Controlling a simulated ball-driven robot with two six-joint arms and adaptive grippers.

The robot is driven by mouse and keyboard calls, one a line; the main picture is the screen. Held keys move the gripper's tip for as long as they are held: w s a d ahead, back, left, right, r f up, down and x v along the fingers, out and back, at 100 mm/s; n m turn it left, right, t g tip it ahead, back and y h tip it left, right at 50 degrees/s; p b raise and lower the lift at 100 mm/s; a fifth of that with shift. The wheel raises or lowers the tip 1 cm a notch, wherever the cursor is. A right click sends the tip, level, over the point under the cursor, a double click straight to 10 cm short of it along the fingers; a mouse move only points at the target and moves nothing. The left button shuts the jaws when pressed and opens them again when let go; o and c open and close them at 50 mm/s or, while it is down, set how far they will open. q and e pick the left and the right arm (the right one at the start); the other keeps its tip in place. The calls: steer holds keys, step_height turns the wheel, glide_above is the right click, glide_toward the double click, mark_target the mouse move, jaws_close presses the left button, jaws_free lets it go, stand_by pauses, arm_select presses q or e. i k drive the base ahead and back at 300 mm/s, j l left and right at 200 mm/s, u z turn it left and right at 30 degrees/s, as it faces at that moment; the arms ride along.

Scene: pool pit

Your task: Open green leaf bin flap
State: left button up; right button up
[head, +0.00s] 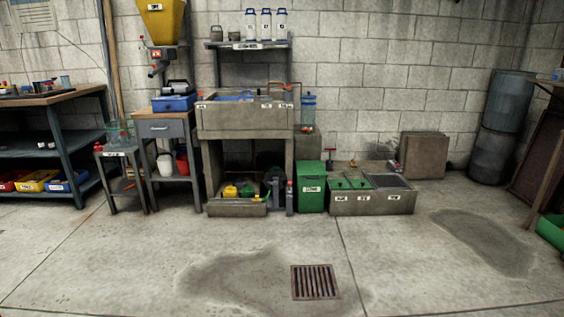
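A green bin (310,195) with a small white label stands on the floor near the middle of the head view, against the back wall area. Its top (310,167) looks closed, though it is small and I cannot make out the flap's edge. The bin stands between the concrete sink stand and a low concrete trough. Neither of my grippers is in view.
The concrete sink (240,118) stands left of the bin. The low trough (372,203) with green lids is to its right. A workbench (55,100) is at far left. A floor drain (314,282) lies in front; the floor around it is clear.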

mark_target(316, 168)
steer(key=i, duration=1.25)
steer(key=i+u, duration=0.1)
steer(key=i, duration=1.2)
steer(key=i+j, duration=0.1)
steer(key=i, duration=0.3)
steer(key=i+j+z, duration=0.1)
steer(key=i, duration=0.35)
steer(key=i+j, duration=0.2)
steer(key=i, duration=0.2)
steer(key=i+j+z, duration=0.1)
steer(key=i, duration=0.3)
